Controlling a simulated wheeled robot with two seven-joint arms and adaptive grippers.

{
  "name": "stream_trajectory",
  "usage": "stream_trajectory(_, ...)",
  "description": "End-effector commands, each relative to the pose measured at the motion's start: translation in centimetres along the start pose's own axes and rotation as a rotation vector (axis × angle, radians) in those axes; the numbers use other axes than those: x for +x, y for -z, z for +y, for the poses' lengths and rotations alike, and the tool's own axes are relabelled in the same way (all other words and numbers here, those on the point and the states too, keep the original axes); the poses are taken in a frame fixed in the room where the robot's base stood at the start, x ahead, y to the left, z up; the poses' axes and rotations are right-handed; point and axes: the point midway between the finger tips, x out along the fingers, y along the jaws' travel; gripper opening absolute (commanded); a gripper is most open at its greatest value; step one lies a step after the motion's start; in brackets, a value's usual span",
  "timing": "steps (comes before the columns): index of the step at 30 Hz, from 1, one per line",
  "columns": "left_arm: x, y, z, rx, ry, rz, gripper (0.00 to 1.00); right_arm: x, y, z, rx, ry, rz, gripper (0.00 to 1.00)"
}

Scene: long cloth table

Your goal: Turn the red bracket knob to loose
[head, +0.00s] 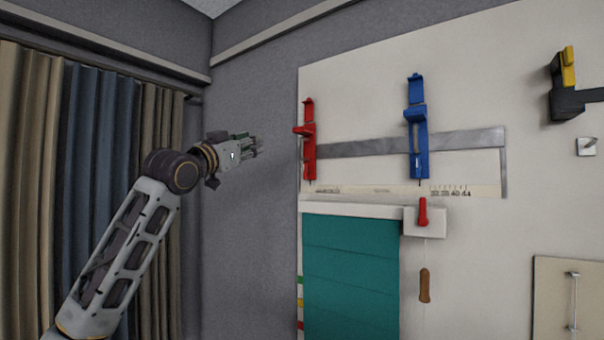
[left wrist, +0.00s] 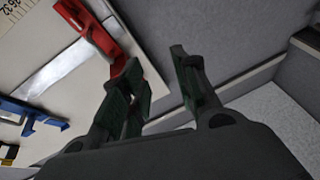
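The red bracket (head: 309,150) is fixed upright at the left end of a grey metal bar on the pale wall board. Its small red knob (head: 300,130) sticks out to the left. My left gripper (head: 258,146) is left of the knob, apart from it in the head view. In the left wrist view the red bracket (left wrist: 92,28) is at the upper left. One finger of my left gripper (left wrist: 156,62) overlaps its end, so contact there cannot be told. The fingers are spread with nothing between them. My right gripper is not in view.
A blue bracket (head: 417,135) sits further right on the metal bar (head: 365,147). Below are a teal blind (head: 350,265) and a white box with a red lever (head: 422,212). A black and yellow bracket (head: 568,85) is far right. Curtains (head: 90,170) hang left.

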Motion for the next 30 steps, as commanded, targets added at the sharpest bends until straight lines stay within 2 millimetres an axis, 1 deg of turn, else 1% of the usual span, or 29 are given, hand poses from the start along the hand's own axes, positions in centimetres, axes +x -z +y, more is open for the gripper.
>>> stream_trajectory(1, -0.7, 0.3, 2.0, -0.017, -0.04, -0.021, 0.3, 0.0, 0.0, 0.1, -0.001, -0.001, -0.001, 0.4)
stream_trajectory(3, -1.6, 0.2, 4.2, -0.043, -0.089, -0.061, 0.3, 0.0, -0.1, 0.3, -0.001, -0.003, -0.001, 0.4)
stream_trajectory(6, -2.9, -0.4, 6.5, -0.081, -0.146, -0.13, 0.3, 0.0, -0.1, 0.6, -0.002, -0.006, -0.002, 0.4)
stream_trajectory(9, -3.6, -1.9, 7.7, -0.12, -0.179, -0.214, 0.3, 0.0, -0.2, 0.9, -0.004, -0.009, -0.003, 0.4)
stream_trajectory(12, -4.0, -3.3, 8.0, -0.149, -0.19, -0.286, 0.3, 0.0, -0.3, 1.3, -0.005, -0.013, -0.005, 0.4)
stream_trajectory(16, -4.3, -4.5, 8.0, -0.167, -0.182, -0.341, 0.3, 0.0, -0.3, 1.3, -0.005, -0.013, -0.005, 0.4)
stream_trajectory(20, -4.3, -4.7, 7.9, -0.185, -0.177, -0.351, 0.3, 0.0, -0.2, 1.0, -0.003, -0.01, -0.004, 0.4)
stream_trajectory(27, -4.3, -4.6, 7.9, -0.185, -0.177, -0.35, 0.3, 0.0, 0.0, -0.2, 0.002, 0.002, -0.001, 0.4)
stream_trajectory(30, -4.3, -4.6, 7.9, -0.185, -0.176, -0.349, 0.3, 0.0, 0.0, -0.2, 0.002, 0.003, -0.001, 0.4)
